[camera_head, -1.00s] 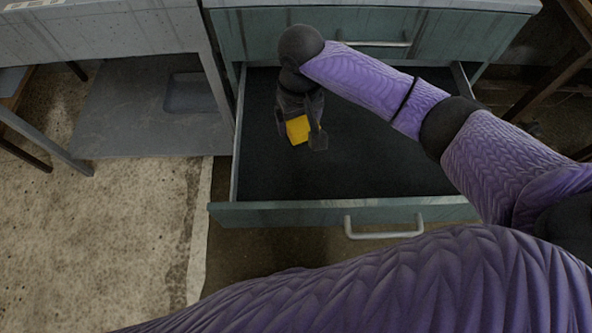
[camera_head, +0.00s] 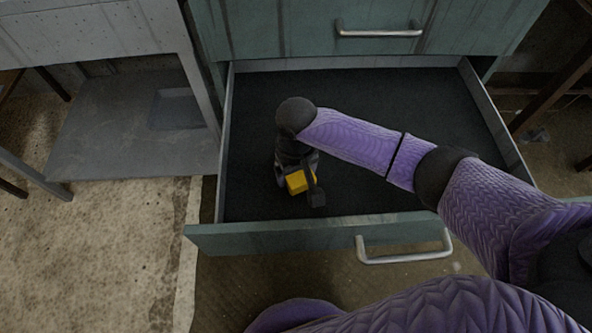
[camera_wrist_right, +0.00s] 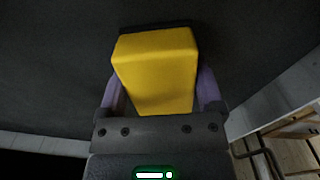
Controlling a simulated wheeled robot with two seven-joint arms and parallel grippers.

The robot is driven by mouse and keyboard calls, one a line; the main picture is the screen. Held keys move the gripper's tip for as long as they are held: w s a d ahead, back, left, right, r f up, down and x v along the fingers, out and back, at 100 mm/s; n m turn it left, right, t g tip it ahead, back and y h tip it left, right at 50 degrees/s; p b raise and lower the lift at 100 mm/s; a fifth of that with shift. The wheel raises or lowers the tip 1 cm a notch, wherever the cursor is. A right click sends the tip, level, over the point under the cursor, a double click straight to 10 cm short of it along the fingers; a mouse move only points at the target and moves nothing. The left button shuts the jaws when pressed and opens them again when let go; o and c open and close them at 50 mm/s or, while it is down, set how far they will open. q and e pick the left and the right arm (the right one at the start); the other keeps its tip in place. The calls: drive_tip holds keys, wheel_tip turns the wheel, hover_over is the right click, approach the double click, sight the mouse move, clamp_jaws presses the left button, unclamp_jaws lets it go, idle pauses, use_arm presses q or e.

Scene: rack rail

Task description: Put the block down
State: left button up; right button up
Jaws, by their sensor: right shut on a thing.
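A yellow block (camera_head: 298,181) is between the fingers of my right gripper (camera_head: 300,188), inside the open drawer (camera_head: 400,170). In the right wrist view the block (camera_wrist_right: 158,65) fills the space between the two fingers of my right gripper (camera_wrist_right: 160,95), which is shut on it. A dark strip shows along the block's far edge against the dark drawer floor. I cannot tell whether the block touches the floor. My left gripper is not in view.
The drawer's front wall (camera_head: 300,233) with its metal handle (camera_head: 405,250) stands near me. A closed drawer (camera_head: 300,30) is above and behind. A grey bench (camera_head: 90,40) with a low shelf stands at the left. The drawer floor right of the gripper is clear.

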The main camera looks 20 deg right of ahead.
drive_tip(key=shift+f, duration=0.15)
drive_tip(key=o, duration=0.8)
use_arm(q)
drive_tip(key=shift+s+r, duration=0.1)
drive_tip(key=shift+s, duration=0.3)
use_arm(e)
drive_tip(key=shift+o, duration=0.2)
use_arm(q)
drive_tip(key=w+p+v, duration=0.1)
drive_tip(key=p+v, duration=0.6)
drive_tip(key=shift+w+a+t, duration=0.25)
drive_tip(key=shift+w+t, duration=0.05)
use_arm(e)
wheel_tip(320, 180, up, 12)
drive_tip(key=shift+r, duration=0.25)
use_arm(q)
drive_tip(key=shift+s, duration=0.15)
